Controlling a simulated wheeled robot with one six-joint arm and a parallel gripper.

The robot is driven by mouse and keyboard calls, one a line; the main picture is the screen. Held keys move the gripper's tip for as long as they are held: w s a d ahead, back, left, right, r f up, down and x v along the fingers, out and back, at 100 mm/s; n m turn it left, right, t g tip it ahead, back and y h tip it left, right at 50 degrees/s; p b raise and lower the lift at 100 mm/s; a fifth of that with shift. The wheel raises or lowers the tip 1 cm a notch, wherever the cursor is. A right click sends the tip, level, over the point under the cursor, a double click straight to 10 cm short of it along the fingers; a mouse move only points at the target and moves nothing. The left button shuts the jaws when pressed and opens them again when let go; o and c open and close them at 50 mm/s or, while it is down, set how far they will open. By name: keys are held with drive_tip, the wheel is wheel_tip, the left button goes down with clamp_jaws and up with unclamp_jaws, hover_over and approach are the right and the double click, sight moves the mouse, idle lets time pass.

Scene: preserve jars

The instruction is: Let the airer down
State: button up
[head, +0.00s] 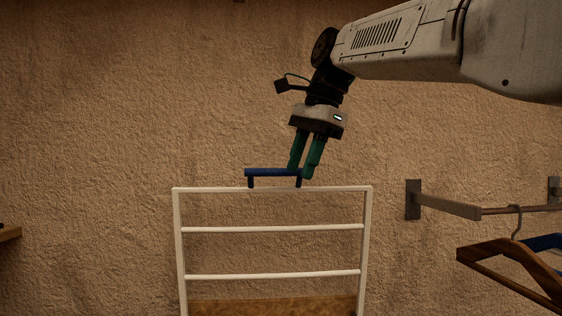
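The airer (271,229) is a white frame with several horizontal rails, standing upright against the wall in the head view. A blue bar handle (268,172) sits on two short posts on its top rail. My gripper (301,172) reaches down from the upper right to the right end of this handle. Its two green fingers are a little apart. The right fingertip shows in front of the handle's end, and the left one meets the bar's upper edge. Whether they press on the bar cannot be told.
On the right, a wall-mounted rail (450,206) carries a wooden hanger (505,257) and a blue one (543,242). A brown surface (270,306) shows behind the airer's lower part. A wooden edge (9,234) juts in at far left. The wall left of the airer is bare.

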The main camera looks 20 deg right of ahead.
drive_tip(key=w+r+m, duration=0.5)
drive_tip(key=r, duration=0.2)
drive_tip(key=shift+y, duration=0.4)
drive_tip(key=x, duration=0.7)
drive_tip(key=shift+w+d+f, duration=0.3)
drive_tip(key=shift+w+f, duration=0.05)
clamp_jaws()
